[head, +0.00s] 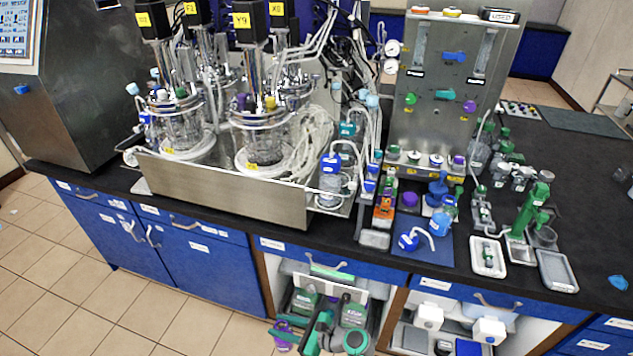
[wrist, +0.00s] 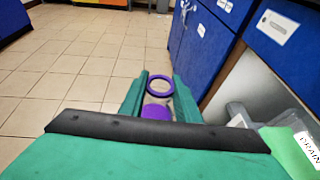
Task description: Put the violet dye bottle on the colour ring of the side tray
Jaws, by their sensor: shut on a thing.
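My gripper (wrist: 158,100) has its green fingers shut on a violet thing (wrist: 157,112), seen end-on with a violet ring-shaped part (wrist: 150,85) beyond it. I take it for the violet dye bottle; its body is mostly hidden by the fingers and palm. In the head view my gripper (head: 284,336) and the violet thing (head: 283,326) are low at the bottom edge, in front of the cabinets and below the counter. I cannot make out a side tray with a colour ring in either view.
The dark counter (head: 240,222) carries glass reactors in a steel tray (head: 220,186), a steel panel (head: 450,80) and several small bottles and trays. Open cabinet bays with jugs (head: 429,316) are near my arm. Tiled floor (wrist: 80,65) is clear at left.

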